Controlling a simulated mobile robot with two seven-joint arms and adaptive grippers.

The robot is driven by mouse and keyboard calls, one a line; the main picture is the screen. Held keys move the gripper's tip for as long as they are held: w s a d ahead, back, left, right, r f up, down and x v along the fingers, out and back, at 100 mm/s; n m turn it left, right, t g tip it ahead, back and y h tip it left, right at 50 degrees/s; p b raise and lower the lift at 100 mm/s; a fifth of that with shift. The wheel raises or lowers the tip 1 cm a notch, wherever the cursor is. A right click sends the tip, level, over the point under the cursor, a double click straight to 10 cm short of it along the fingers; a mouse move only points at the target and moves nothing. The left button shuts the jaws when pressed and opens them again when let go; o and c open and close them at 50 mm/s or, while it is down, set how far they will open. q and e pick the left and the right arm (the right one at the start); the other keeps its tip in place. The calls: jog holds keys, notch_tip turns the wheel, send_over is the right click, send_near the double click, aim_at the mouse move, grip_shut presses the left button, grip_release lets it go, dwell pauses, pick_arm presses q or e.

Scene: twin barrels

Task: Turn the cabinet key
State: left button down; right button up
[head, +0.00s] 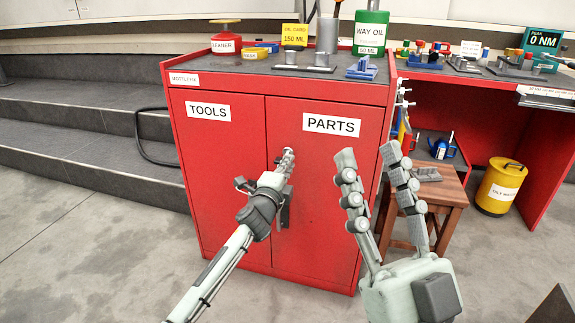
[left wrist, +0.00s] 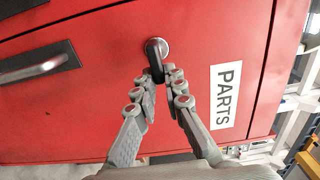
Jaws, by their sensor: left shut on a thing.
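The red cabinet (head: 210,160) has two doors, labelled TOOLS and PARTS. In the left wrist view, a round silver lock (left wrist: 157,45) sits in the red door, and a dark key (left wrist: 155,62) sticks out of it. My left gripper (left wrist: 162,75) is shut on the key's outer end. In the head view, my left gripper (head: 286,160) is at the cabinet front near the gap between the doors, and it hides the key and lock. My right gripper (head: 370,152) is open and empty, in front of the PARTS door's right edge.
A dark door handle (left wrist: 35,68) is beside the lock. Bottles, including WAY OIL (head: 370,30), and small parts stand on the cabinet top. A wooden stool (head: 452,195) and a yellow can (head: 500,187) are at the right. Grey steps (head: 90,130) are at the left.

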dwell(0.3)
pick_arm(q)
jog(key=c, duration=1.6)
grip_release()
jog(key=shift+s+a, duration=0.1)
jog(key=v, duration=1.1)
jog(key=shift+s, duration=0.35)
jog(key=shift+a, duration=0.1)
